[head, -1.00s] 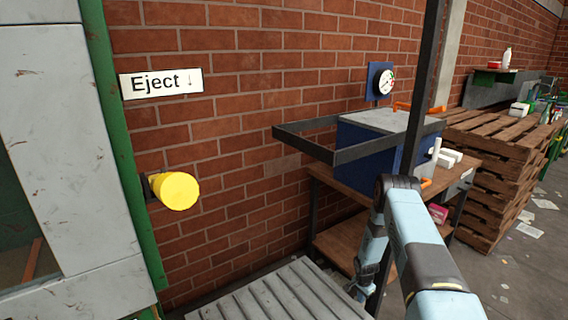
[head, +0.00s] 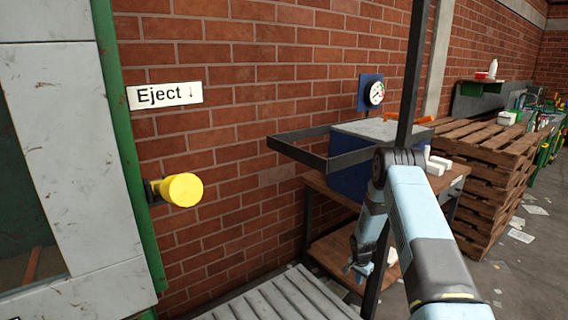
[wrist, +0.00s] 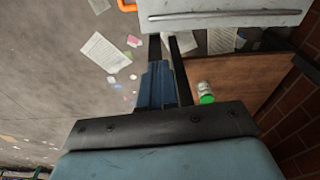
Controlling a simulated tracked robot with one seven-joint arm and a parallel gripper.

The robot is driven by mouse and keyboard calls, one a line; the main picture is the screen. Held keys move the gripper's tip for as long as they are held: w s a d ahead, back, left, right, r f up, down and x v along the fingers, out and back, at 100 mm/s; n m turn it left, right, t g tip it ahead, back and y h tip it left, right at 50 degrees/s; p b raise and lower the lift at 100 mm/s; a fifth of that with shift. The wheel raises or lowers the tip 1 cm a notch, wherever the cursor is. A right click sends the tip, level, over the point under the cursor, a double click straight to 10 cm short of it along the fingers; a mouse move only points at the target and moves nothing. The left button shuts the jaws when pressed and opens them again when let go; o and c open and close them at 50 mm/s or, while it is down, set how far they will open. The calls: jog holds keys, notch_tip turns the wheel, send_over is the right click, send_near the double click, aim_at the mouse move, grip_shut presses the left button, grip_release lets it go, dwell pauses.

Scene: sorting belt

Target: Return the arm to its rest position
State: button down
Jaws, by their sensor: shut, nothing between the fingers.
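My light blue arm bends down on the right of the head view. My gripper (head: 352,268) hangs at its far lower end, beyond the ribbed grey surface and beside the wooden bench. It is small and partly covered by the dark post and my own arm. It is shut and holds nothing. In the wrist view, blue and black parts of my arm fill the bottom and middle.
A dark post with a rail frame (head: 297,138) stands close to my arm. Behind are a blue box with a grey lid (head: 385,128), the wooden bench (head: 330,250) and stacked pallets (head: 485,185). A yellow eject button (head: 183,190) and ribbed grey surface (head: 285,300) are at left and front.

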notch_tip(320, 180, up, 25)
jog(key=a+n+t, duration=0.1)
jog(key=n, duration=0.1)
jog(key=s+a+r+n, duration=0.1)
jog(key=s+r, duration=0.2)
jog(key=r, duration=0.3)
jog(key=s+a+r+t, duration=0.1)
jog(key=s+r, duration=0.2)
jog(key=r, duration=0.4)
jog(key=s+a+r+n, duration=0.1)
jog(key=s+r, duration=0.2)
jog(key=r, duration=0.3)
jog(key=s+a+r+n+t, duration=0.1)
jog(key=s+a+r+n, duration=0.1)
jog(key=s+r, duration=0.9)
jog(key=s+a+r+n+t, duration=0.15)
jog(key=s+r, duration=0.55)
jog(key=s, duration=0.8)
jog(key=s+a+n+y, duration=0.1)
jog(key=s+n, duration=0.1)
jog(key=s, duration=0.9)
jog(key=shift+s+f, duration=0.15)
jog(key=shift+s, duration=0.1)
